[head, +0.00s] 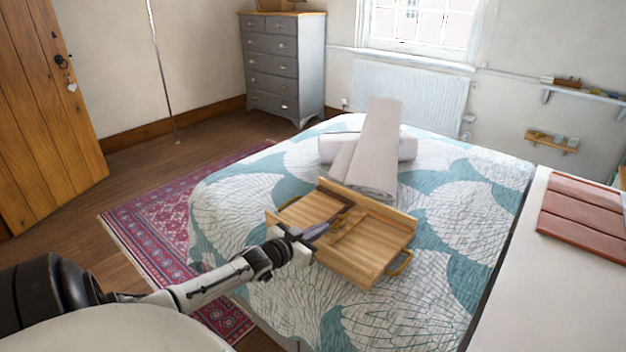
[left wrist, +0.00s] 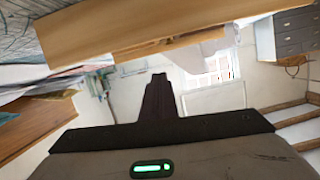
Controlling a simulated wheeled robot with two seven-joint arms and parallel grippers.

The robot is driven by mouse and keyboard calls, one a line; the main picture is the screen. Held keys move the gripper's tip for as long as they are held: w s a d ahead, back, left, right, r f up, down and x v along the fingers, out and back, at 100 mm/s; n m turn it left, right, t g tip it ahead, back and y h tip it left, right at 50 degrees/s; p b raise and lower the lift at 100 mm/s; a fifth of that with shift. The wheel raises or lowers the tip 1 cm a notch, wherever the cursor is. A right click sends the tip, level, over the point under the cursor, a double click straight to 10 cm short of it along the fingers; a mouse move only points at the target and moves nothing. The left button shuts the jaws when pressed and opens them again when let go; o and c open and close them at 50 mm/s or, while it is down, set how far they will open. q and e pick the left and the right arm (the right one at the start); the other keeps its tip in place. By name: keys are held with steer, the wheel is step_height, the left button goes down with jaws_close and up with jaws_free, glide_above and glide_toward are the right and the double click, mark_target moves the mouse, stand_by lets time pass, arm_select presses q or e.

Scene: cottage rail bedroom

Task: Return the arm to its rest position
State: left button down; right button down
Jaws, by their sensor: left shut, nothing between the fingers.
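My left arm comes in from the lower left in the head view. Its gripper (head: 318,231) is at a wooden tray (head: 372,258) on the bed, over the tray's left part. The fingers are together with nothing between them. In the left wrist view the shut fingers (left wrist: 158,98) point up the picture, with pale wooden boards (left wrist: 58,42) close by. I cannot tell whether the fingers touch the tray. My right gripper is not in view.
The tray lies on a teal-and-white bedspread (head: 455,215), with rolled white towels (head: 372,150) behind it. A white surface with a reddish slatted panel (head: 583,208) is at the right. A grey chest of drawers (head: 285,65) stands behind. A patterned rug (head: 150,215) lies left of the bed.

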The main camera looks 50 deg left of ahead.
arm_select(q)
steer(key=shift+v, duration=1.45)
